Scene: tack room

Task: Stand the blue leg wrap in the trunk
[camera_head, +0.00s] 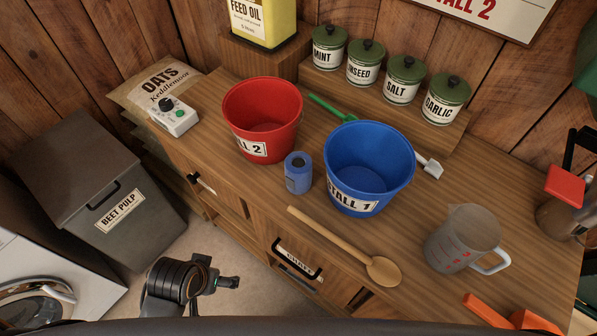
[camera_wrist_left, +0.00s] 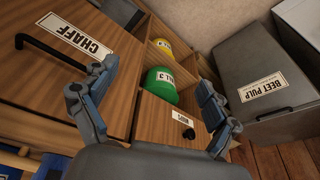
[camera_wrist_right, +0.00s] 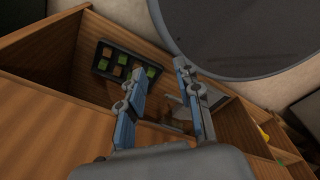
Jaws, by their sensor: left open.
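The blue leg wrap (camera_head: 298,172) is a small blue roll. It stands upright on the wooden counter between the red bucket and the blue bucket. I cannot make out a trunk in any view. My left gripper (camera_wrist_left: 157,75) is open and empty, below the counter top in front of the cabinet, apart from the wrap. My right gripper (camera_wrist_right: 161,68) has a gap between its fingertips and nothing in it. It is low beside wooden shelving, and its fingers are not visible in the head view.
The red bucket (camera_head: 262,98) and blue bucket (camera_head: 368,150) flank the wrap. A wooden spoon (camera_head: 340,245) lies in front; a measuring jug (camera_head: 463,240) stands right. Several green-lidded canisters (camera_head: 365,62) line the back. A grey beet pulp bin (camera_head: 135,235) stands left. A round dark surface (camera_wrist_right: 245,30) is near my right gripper.

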